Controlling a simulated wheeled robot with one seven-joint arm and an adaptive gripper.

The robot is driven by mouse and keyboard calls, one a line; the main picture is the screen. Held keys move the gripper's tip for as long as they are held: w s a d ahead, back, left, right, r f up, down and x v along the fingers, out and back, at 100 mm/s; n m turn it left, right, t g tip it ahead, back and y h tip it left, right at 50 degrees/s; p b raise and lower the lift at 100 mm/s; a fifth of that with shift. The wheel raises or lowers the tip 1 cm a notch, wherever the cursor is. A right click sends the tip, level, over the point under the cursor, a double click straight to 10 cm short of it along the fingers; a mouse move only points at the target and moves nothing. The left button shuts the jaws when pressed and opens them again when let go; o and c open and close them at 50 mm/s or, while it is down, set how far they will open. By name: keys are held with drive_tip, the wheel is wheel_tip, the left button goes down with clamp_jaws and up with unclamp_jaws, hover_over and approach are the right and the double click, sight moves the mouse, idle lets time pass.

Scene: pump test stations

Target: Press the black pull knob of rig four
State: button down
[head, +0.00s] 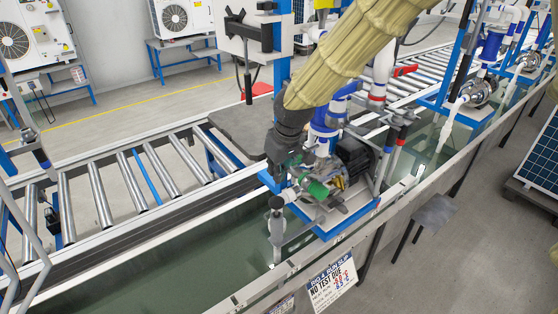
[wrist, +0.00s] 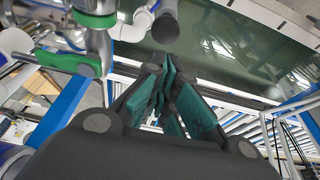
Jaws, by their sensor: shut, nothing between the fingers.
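The pump rig (head: 345,205) with blue frame parts stands at the edge of the water tank; the slip on the tank below it seems to read rig 4. A dark round-ended piece (head: 276,203) tops a grey upright pipe beside the rig. A similar dark cylinder shows in the wrist view (wrist: 166,24), beyond my fingertips. I cannot tell for certain that it is the black pull knob. My gripper (head: 278,172) is shut and empty, with green finger pads, above and close to that piece. It seems apart from it. My gripper partly hides the rig.
A green-handled valve (head: 316,189) sits right of my gripper; green fittings (wrist: 70,62) show left in the wrist view. The run slip (head: 332,281) hangs on the tank wall. A roller conveyor (head: 150,180) runs behind. Open water (head: 150,270) lies to the left.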

sight(275, 199)
drive_tip(key=shift+s+d+p+x, duration=0.15)
drive_tip(key=shift+p+x, duration=0.3)
drive_tip(key=shift+x, duration=0.85)
drive_tip(key=shift+s+p+x, duration=0.15)
drive_tip(key=shift+p+x, duration=0.3)
drive_tip(key=shift+x, duration=0.8)
drive_tip(key=shift+s+d+p+x, duration=0.1)
drive_tip(key=shift+p+x, duration=0.35)
drive_tip(key=shift+x, duration=0.85)
drive_tip(key=shift+f, duration=0.2)
wheel_tip(275, 199, down, 4)
drive_tip(key=shift+f+b, duration=0.1)
drive_tip(key=shift+b, duration=1.05)
drive_tip(key=shift+s, duration=0.1)
wheel_tip(275, 199, up, 4)
drive_tip(key=p, duration=0.3)
drive_tip(key=b+v, duration=0.3)
drive_tip(key=v, duration=0.7)
drive_tip(key=shift+d+b, duration=0.1)
drive_tip(key=shift+b, duration=0.4)
